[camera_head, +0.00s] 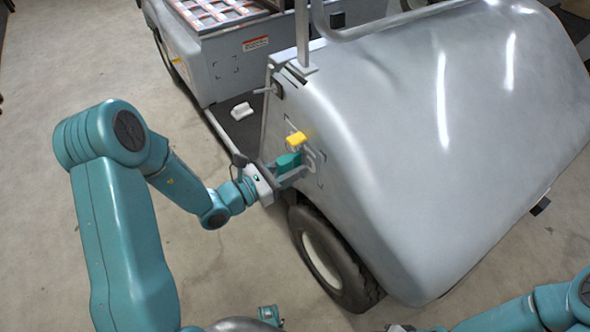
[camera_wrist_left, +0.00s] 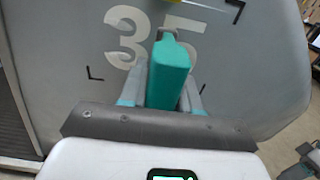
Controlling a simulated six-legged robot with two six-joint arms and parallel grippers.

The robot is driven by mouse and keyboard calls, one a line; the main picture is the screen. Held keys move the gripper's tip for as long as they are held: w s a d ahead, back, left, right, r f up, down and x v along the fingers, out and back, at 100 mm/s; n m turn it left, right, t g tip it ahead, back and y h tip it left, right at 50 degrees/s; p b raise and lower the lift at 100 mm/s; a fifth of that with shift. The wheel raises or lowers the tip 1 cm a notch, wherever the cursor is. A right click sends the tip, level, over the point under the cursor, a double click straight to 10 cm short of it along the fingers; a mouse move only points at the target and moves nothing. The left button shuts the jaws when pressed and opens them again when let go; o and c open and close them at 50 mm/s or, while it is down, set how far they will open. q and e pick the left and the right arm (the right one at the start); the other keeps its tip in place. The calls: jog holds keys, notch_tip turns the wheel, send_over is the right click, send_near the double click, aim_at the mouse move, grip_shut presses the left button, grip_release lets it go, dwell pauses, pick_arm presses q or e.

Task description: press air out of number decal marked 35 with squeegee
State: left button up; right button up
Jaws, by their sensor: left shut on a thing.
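The number decal 35 (camera_wrist_left: 125,32) shows pale on the grey side panel of the cart in the left wrist view, its lower middle hidden by what I hold. In the head view the decal (camera_head: 311,158) is partly hidden. My left gripper (camera_head: 287,171) is shut on a teal block, seemingly the squeegee's handle (camera_wrist_left: 170,72). A yellow piece (camera_head: 297,140) lies just above it at the panel; I cannot tell whether it belongs to the squeegee or whether the squeegee touches the decal.
Black corner marks (camera_wrist_left: 95,73) frame the decal. The cart's front wheel (camera_head: 325,262) is just below my left gripper. A roof post (camera_head: 302,35) rises at the panel's upper left. A small white object (camera_head: 241,111) lies on the cart's floor. Bare concrete lies left.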

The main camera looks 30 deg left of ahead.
pick_arm(q)
jog(key=w+a, duration=0.3)
jog(key=a, duration=0.3)
jog(key=shift+w, duration=0.2)
dwell(0.7)
jog(key=v, duration=0.7)
jog(key=shift+p, duration=0.35)
dwell(0.4)
jog(key=s+d+r+m+g+h, duration=0.25)
jog(key=d+m+g+h, duration=0.3)
jog(key=d, duration=0.65)
notch_tip(320, 180, up, 16)
jog(key=n+t+y+p, duration=0.5)
jog(key=y+p, duration=0.1)
jog(key=p, duration=1.6)
jog(key=shift+s+d+n+t, duration=0.15)
jog(key=shift+d+n+t, duration=0.2)
jog(key=shift+d, duration=0.1)
